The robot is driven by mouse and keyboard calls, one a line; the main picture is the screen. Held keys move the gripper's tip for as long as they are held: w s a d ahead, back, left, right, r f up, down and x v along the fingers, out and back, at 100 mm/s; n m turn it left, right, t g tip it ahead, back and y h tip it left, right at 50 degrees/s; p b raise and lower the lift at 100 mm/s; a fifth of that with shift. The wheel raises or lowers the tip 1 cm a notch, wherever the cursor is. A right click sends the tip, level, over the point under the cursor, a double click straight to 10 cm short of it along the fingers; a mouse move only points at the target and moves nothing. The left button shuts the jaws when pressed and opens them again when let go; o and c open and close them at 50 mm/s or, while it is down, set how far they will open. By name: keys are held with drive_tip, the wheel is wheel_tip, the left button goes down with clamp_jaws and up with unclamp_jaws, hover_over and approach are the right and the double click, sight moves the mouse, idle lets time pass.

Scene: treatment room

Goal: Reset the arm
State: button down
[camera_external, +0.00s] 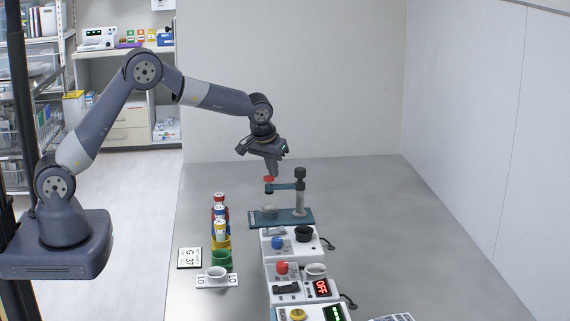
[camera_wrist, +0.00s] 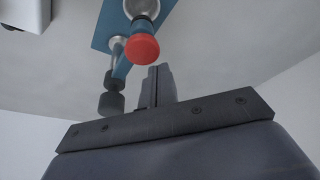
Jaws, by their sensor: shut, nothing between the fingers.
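My arm reaches over the table from the left in the external view. My gripper (camera_external: 272,172) points down, just above the red knob (camera_external: 269,179) of a small stand (camera_external: 299,199) with a teal base. In the wrist view the gripper (camera_wrist: 160,72) shows its fingers together, with nothing held. The red knob (camera_wrist: 141,48) and the stand's dark cap (camera_wrist: 111,101) are close by in that view. I cannot tell whether the fingers touch the stand.
Capped tubes (camera_external: 220,229) stand in a holder to the left, near a G 37 sign (camera_external: 190,258). The table's right side is clear.

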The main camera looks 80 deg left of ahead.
drive_tip(key=shift+s+d, duration=0.15)
drive_tip(key=shift+d, duration=0.15)
